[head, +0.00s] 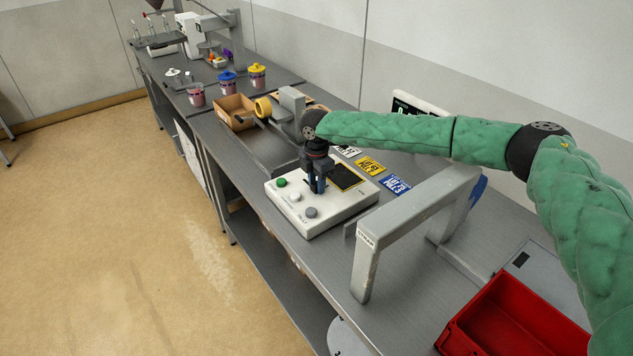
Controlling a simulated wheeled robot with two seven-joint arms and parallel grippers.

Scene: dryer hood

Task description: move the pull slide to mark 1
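A white control box (322,215) stands on the grey bench, with a green button (281,182), a white button (295,196), a grey button (311,212) and a dark panel (345,177) on its top. My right gripper (316,187) points down over the box, its fingertips close to the top between the buttons and the dark panel. The fingers hide what lies between them, so I cannot make out the pull slide, its marks or whether the gripper holds anything. My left gripper is not in view.
A grey arch (416,209) stands right of the box, with a red bin (515,318) in front. Yellow (369,165) and blue (396,184) cards lie behind the box. A cardboard box (234,110) and lidded jars (257,77) stand farther back.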

